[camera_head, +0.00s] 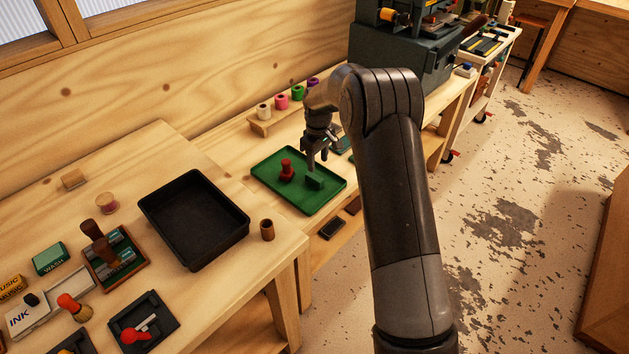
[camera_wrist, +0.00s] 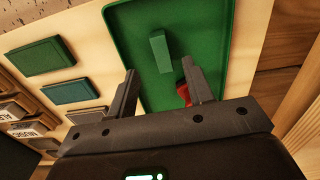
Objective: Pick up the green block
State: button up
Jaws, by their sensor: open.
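The green block (camera_head: 315,180) is a small green piece lying in a green tray (camera_head: 273,199), right of a red knobbed piece (camera_head: 287,170). In the wrist view the block (camera_wrist: 160,53) lies ahead of the fingertips, roughly midway between them. My gripper (camera_head: 317,163) is above the tray, just over the block in the head view. Its two fingers are apart and empty in the wrist view (camera_wrist: 159,76). The red piece (camera_wrist: 184,94) shows there partly hidden behind the right finger.
Several coloured foil rolls (camera_head: 282,101) stand on a wooden rack behind the tray. A black tray (camera_head: 180,232) and a small brown cup (camera_head: 267,230) are on the nearer table at left. In the wrist view, several green and grey blocks (camera_wrist: 42,57) lie left of the green tray.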

aim_at(318, 179)
notch_tip(318, 179, down, 9)
jog(key=shift+r, duration=0.1)
grip_shut()
dwell(0.7)
